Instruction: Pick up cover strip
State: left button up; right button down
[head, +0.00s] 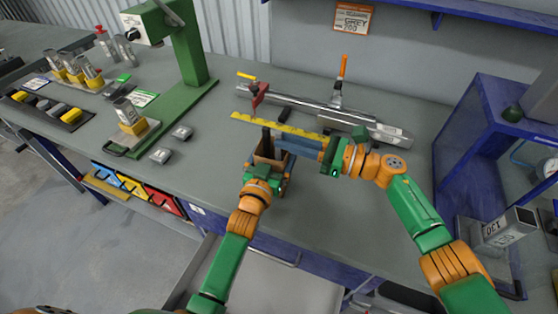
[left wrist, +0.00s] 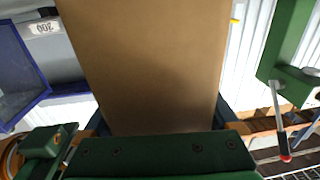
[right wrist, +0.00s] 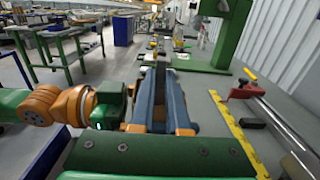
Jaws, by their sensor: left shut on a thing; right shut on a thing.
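My left gripper (head: 270,165) points up and away at the front of the bench and is shut on a brown piece (head: 268,152). In the left wrist view the brown piece (left wrist: 145,65) fills the middle between the fingers as a flat panel. My right gripper (head: 285,146) comes in from the right, its blue fingers pointing left close to the brown piece. In the right wrist view its fingers are close together with a thin dark strip (right wrist: 160,88) between them. Whether this is the cover strip is unclear. The tips partly hide each other.
A yellow toothed strip (head: 275,127) lies on the bench behind the grippers. Behind it are a long metal bar (head: 310,105) and a red clamp (head: 258,92). A green stand (head: 190,70) is at left, a blue frame (head: 480,125) at right. The bench between stand and grippers is mostly clear.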

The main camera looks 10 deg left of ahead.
pick_arm(q)
jog(key=shift+f, duration=0.15)
jog(key=o, duration=1)
jog(key=shift+w, duration=0.1)
pick_arm(e)
notch_tip(320, 180, up, 28)
jog(key=shift+w, duration=0.15)
jog(key=shift+f, duration=0.1)
